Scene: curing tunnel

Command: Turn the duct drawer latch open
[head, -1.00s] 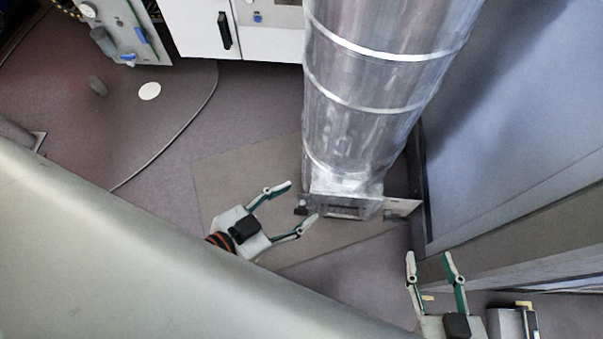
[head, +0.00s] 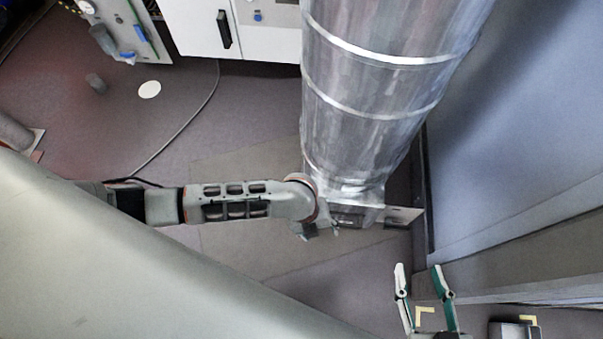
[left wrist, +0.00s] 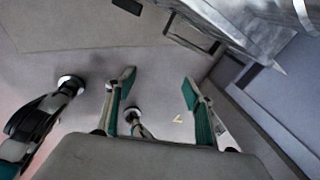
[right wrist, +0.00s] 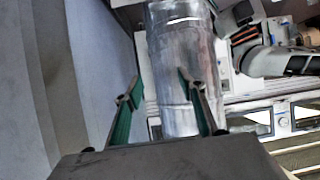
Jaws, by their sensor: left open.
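The duct (head: 375,90) is a large silver cylinder, and the drawer (head: 350,213) is a small metal box with a flat plate at its lower end. The latch cannot be made out; my left arm covers the drawer's left side. My left gripper (head: 320,231) is mostly hidden under its wrist, beside that left side. My right gripper (head: 418,268) is open and empty, below and right of the drawer. The right wrist view shows the duct (right wrist: 175,65) beyond its fingers (right wrist: 157,88).
A blue-grey wall panel (head: 530,130) stands close on the right of the duct. A white cabinet (head: 200,30) and a panel with gauge and valves (head: 115,30) stand at the back left.

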